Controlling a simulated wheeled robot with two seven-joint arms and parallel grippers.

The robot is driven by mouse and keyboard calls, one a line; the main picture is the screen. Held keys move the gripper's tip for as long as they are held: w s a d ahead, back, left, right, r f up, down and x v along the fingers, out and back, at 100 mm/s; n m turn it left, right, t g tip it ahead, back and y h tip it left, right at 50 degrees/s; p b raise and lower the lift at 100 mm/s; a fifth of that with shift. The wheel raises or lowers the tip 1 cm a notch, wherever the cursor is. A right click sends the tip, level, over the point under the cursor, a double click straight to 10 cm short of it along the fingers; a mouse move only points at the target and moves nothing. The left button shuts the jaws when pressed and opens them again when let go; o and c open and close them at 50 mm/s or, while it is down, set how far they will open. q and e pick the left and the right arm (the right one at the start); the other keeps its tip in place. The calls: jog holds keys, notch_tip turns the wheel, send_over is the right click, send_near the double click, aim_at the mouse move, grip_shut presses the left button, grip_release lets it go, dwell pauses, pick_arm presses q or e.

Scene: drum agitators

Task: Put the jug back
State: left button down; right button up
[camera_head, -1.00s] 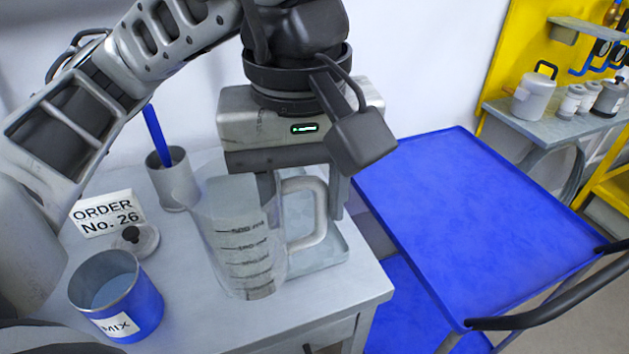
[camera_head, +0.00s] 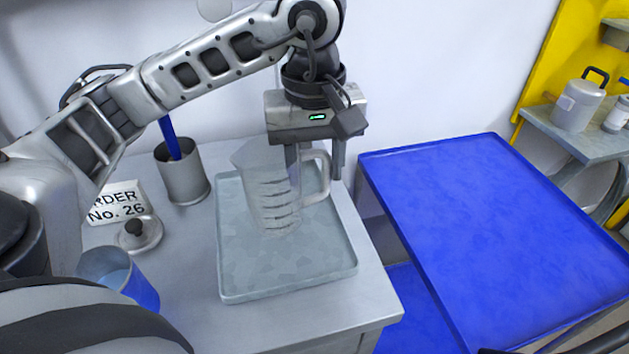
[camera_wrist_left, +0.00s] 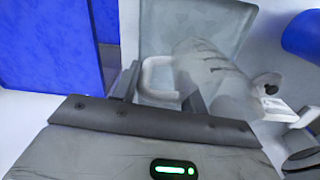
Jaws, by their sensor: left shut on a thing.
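The jug (camera_head: 268,190) is translucent with dark measuring marks and a pale handle. In the head view it stands upright over the back part of the grey tray (camera_head: 290,288); I cannot tell whether it touches the tray. My right gripper is not in view.
Left of the tray are a grey pot (camera_head: 183,178) with a blue stick, an order card (camera_head: 115,203), a lid (camera_head: 139,234) and the blue mix pot (camera_head: 140,287). A blue cart (camera_head: 490,240) stands to the right, its top empty. The tray's front part is clear.

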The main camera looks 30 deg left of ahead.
pick_arm(q)
jog(key=shift+w+a+f, duration=0.1)
jog(key=shift+w+f, duration=0.1)
jog(key=shift+w+a+f, duration=0.1)
jog(key=shift+w+f, duration=0.05)
jog(key=shift+f, duration=0.95)
jog(key=shift+w+a+f, duration=0.1)
jog(key=shift+f, duration=0.95)
jog(key=c, duration=0.8)
grip_release()
jog(key=shift+o, duration=0.2)
notch_tip(320, 180, up, 12)
jog(key=shift+s+r+p, duration=0.1)
jog(key=shift+r+p, duration=0.15)
jog(key=shift+p, duration=0.55)
jog(key=shift+s, duration=0.1)
